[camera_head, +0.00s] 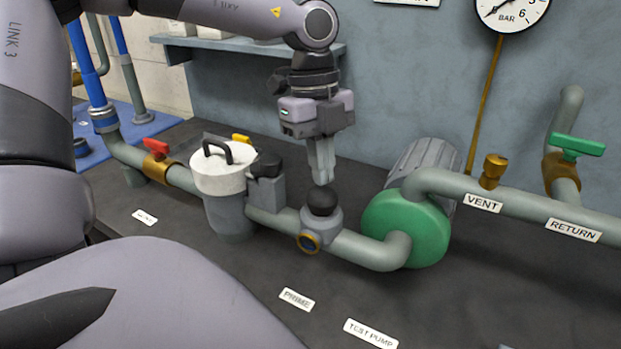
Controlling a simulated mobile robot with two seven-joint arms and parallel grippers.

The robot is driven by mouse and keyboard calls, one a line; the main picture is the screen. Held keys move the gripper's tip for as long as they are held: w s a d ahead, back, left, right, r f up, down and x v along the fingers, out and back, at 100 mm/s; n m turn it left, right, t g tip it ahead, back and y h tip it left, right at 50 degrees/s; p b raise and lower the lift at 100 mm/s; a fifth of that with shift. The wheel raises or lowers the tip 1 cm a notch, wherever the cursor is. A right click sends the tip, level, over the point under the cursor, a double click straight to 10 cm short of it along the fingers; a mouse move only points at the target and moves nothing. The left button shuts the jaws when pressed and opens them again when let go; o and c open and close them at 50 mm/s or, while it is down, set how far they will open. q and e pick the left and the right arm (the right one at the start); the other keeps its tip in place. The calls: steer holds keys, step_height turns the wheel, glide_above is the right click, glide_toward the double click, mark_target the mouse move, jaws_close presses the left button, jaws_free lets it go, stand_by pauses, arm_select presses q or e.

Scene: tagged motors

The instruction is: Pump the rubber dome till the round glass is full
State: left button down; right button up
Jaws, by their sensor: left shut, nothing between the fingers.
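The black rubber dome (321,203) sits on top of a grey fitting in the pipe run, left of the green pump. The round glass (309,242) with a brass ring is on the front of that fitting, below the dome. It looks bluish, but it is too small to tell its fill level. My left gripper (322,183) points straight down over the dome, shut and empty. Its fingertips are at the dome's top; I cannot tell whether they touch it. My right gripper is not in view.
A white-lidded strainer (223,175) and a dark-capped block stand left of the dome. The green pump (405,228) is at its right. A red-handled valve (155,147), a green-handled valve (577,146) and a pressure gauge (511,10) also show. The dark bench in front is clear except for labels.

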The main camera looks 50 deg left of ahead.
mark_target(322, 191)
arm_select(q)
steer(key=shift+f+b, duration=1.3)
steer(key=shift+f, duration=0.2)
steer(key=shift+r, duration=0.15)
step_height(322, 191, up, 3)
steer(key=shift+f+p, duration=0.1)
steer(key=shift+p, duration=1.05)
